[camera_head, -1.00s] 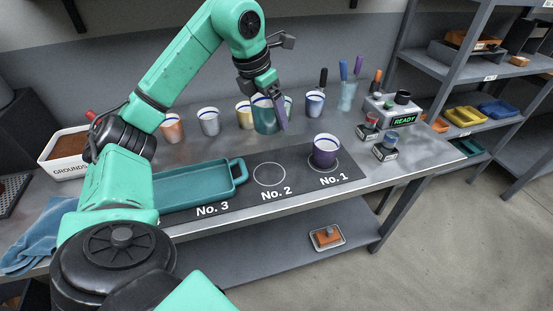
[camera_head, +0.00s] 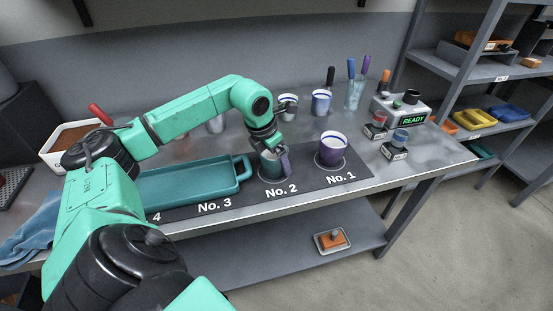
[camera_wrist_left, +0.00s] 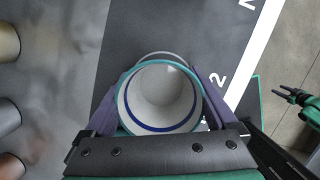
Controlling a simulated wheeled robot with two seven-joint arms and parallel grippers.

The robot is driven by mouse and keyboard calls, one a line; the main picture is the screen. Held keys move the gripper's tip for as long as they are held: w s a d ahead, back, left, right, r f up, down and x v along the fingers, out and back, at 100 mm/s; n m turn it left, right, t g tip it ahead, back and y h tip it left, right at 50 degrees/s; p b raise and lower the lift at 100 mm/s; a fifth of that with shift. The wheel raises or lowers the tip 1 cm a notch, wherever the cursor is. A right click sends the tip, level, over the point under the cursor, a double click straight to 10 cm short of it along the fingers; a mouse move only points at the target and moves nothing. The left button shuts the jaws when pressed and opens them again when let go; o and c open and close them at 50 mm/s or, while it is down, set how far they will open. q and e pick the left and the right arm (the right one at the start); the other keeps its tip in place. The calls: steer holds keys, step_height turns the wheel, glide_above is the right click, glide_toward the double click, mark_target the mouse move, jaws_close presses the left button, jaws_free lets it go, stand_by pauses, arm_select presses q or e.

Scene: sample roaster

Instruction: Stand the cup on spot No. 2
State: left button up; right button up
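A teal cup (camera_head: 268,165) with a white inside is upright at spot No. 2 (camera_head: 262,179) on the dark mat. In the left wrist view the cup (camera_wrist_left: 160,97) sits between both fingers, and a bit of the spot's pale ring (camera_wrist_left: 164,55) shows past its far rim. I cannot tell whether its base touches the mat. My left gripper (camera_head: 275,160) is shut on the cup. A purple cup (camera_head: 331,152) stands on spot No. 1. Part of my right arm (camera_wrist_left: 298,97) shows small at the right of the left wrist view; its finger state is unclear.
A teal tray (camera_head: 190,186) lies just left of spot No. 2, close to my gripper. More cups (camera_head: 321,102) stand along the back. A READY device (camera_head: 401,110) and small jars (camera_head: 394,145) are at the right. The mat's front edge is clear.

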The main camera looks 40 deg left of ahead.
arm_select(q)
steer(key=shift+r, duration=0.1)
steer(key=shift+r, duration=0.25)
steer(key=v, duration=1.1)
steer(key=shift+r+p, duration=0.3)
steer(key=shift+p, duration=0.05)
steer(key=shift+s+d, duration=0.1)
steer(key=shift+s, duration=0.05)
